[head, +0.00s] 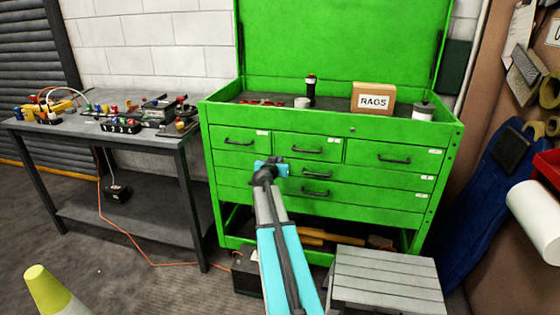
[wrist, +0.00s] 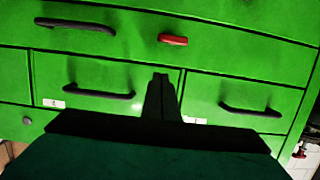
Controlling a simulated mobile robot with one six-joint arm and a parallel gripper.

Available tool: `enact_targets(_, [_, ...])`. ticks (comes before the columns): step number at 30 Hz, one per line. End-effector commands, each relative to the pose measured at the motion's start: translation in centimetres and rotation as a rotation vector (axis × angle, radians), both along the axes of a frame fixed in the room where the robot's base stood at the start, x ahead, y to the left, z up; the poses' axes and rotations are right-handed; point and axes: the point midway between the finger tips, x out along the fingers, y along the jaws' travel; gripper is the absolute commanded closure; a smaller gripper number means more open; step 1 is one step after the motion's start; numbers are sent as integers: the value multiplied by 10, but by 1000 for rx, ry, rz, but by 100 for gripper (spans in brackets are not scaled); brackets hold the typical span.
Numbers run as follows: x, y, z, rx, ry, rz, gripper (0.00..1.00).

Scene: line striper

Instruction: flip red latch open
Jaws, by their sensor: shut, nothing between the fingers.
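The red latch (wrist: 173,40) is a small red bar on a green drawer front in the wrist view, lying nearly level and slightly tilted. It is beside a black drawer handle (wrist: 75,24). In the head view I cannot make out the latch; my arm covers part of the drawers. My gripper (wrist: 160,76) is shut and empty, its dark fingertips short of the latch in the wrist picture, with no visible contact. In the head view my gripper (head: 268,166) is in front of the green tool chest (head: 380,215), at its drawers.
The chest's lid (head: 340,40) stands open, with a RAGS box (head: 373,98) and a dark bottle (head: 310,90) on top. A grey slatted step (head: 386,280) stands at its front right. A cluttered workbench (head: 60,130) is at left. An orange cord (head: 125,245) crosses the floor.

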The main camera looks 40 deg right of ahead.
Motion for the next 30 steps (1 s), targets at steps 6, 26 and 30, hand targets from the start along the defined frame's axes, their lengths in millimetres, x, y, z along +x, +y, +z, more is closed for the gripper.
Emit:
enact_targets(6, [11, -17, -5, 1, 1, -1, 100])
enact_targets(26, [12, -19, -46, 1, 1, 0, 100])
enact_targets(30, [12, -19, -46, 0, 0, 0, 100])
